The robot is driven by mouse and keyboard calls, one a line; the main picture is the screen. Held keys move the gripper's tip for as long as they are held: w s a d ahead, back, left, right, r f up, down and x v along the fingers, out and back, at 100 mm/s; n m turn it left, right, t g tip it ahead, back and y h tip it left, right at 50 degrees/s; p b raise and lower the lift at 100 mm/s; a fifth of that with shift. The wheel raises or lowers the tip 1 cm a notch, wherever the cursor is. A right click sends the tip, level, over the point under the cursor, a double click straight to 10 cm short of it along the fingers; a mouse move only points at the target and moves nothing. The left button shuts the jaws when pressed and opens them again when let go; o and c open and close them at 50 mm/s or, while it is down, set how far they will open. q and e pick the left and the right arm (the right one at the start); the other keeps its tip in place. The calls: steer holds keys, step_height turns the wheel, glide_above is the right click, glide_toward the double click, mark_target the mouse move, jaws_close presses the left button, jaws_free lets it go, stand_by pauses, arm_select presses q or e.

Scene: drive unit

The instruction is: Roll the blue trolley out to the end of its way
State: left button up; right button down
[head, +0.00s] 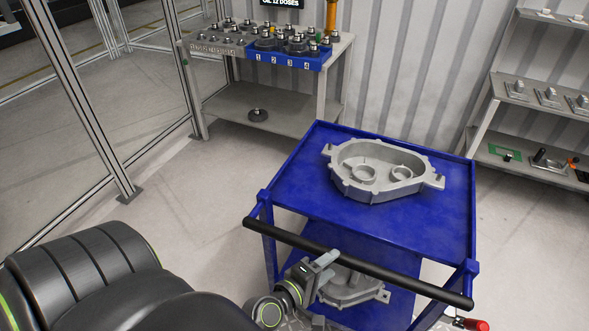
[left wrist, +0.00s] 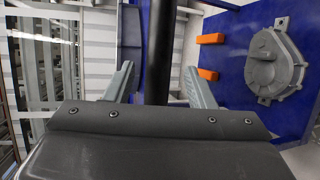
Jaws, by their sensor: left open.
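The blue trolley (head: 290,180) stands in front of me, with a grey housing casting (head: 378,170) on its top shelf and another (head: 355,288) on its lower shelf. Its black handle bar (head: 400,282) runs along the near side. My left gripper (head: 322,268) is at the bar, a little left of its middle. In the left wrist view the bar (left wrist: 160,45) passes between the two open fingers of my left gripper (left wrist: 160,82), with gaps on both sides. The blue trolley (left wrist: 230,80) also shows there. My right gripper is not in view.
A workbench (head: 270,105) with a blue numbered tray (head: 290,58) stands behind the trolley. A parts shelf (head: 540,115) stands at the right. A glass fence (head: 85,95) is at the left. The floor (head: 190,215) left of the trolley is clear. A red-ended item (head: 472,324) shows at bottom right.

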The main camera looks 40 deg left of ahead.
arm_select(q)
steer(key=b+v, duration=0.4)
steer(key=v, duration=0.7)
steer(key=shift+s, duration=0.35)
